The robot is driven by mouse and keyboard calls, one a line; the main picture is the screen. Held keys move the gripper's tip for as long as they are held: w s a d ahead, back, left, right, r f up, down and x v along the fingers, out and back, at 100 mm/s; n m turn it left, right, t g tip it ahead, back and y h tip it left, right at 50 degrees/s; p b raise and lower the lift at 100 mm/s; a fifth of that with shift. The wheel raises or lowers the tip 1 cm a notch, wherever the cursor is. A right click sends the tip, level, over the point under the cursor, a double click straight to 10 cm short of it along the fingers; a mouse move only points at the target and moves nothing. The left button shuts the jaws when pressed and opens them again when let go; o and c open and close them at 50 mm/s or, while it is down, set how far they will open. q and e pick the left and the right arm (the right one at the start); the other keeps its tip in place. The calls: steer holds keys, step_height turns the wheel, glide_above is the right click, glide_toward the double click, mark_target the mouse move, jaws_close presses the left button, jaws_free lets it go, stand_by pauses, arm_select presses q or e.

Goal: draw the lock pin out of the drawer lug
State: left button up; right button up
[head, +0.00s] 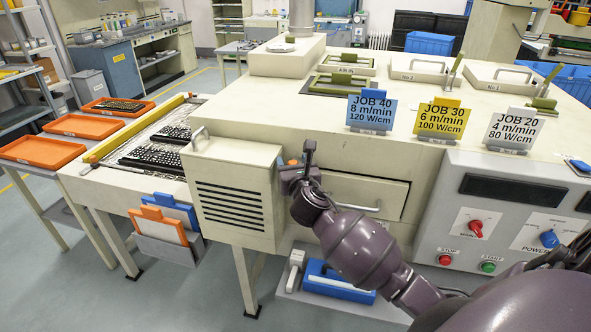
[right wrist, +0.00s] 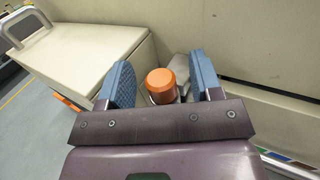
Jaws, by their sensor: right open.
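The lock pin shows an orange, round-topped knob (right wrist: 160,82) in the right wrist view. A little of its orange knob shows behind my gripper in the head view (head: 293,162). A grey piece beside the knob (right wrist: 184,68) may be the lug; it is partly hidden. My right gripper (head: 300,166) is at the left end of the drawer (head: 345,187). Its two blue-padded fingers (right wrist: 160,75) are open, one on each side of the knob, with gaps visible. The pin's shaft is hidden. My left gripper is not in view.
A louvred box with a handle (head: 235,190) stands close to the left of my gripper. The drawer handle (head: 357,207) is to the right. A control panel (head: 510,225) is farther right. A low shelf with a blue item (head: 335,283) lies below.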

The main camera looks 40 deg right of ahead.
mark_target(293, 162)
steer(key=shift+w, duration=0.1)
steer(key=shift+c, duration=0.2)
jaws_close()
steer(key=shift+r, duration=0.1)
steer(key=shift+r+p, duration=1.05)
steer(key=shift+p, duration=0.4)
steer(key=shift+r, duration=2.1)
steer(key=shift+r, duration=2)
